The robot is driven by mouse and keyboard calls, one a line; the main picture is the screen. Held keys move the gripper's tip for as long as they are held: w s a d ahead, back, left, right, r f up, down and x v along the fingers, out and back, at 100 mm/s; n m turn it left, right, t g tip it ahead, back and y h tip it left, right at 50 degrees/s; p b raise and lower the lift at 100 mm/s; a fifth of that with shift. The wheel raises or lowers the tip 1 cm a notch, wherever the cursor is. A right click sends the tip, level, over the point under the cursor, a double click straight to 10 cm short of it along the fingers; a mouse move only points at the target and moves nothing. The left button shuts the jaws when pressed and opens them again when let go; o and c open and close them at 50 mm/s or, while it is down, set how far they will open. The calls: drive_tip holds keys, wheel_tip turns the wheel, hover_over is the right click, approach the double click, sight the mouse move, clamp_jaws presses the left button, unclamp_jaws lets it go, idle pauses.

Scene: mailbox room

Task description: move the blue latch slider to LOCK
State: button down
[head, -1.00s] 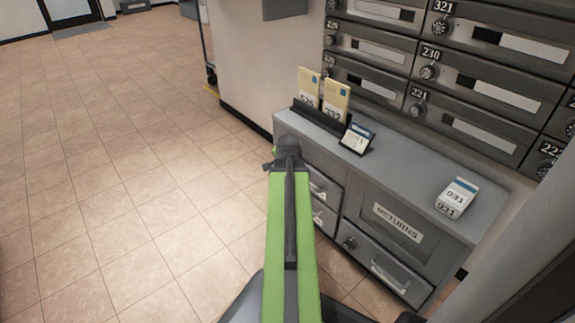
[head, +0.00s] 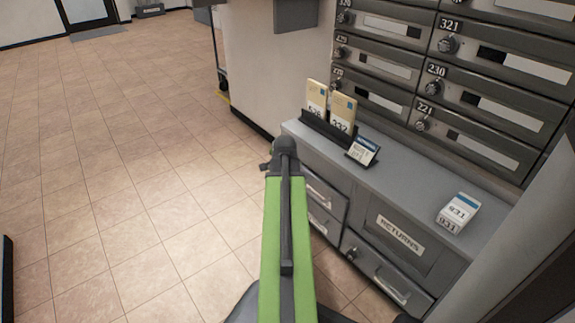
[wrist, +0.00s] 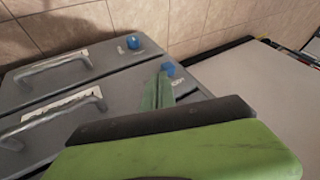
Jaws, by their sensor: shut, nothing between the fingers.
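In the wrist view two small blue pieces sit on grey drawer fronts. One blue piece (wrist: 133,42) is at the end of the farther front (wrist: 60,75). The other blue piece (wrist: 168,68) is just beyond the tip of my gripper (wrist: 161,82); I cannot tell whether they touch. I cannot tell which piece is the latch slider, and no LOCK mark is readable. My gripper's green fingers are shut and empty. In the head view my arm hides the gripper, and no blue slider can be made out.
The drawers have metal handles (wrist: 77,103).

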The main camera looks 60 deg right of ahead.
drive_tip(key=p+v, duration=0.3)
drive_tip(key=v, duration=0.3)
drive_tip(key=shift+s+p, duration=0.15)
drive_tip(key=shift+p, duration=0.2)
drive_tip(key=shift+r, duration=0.1)
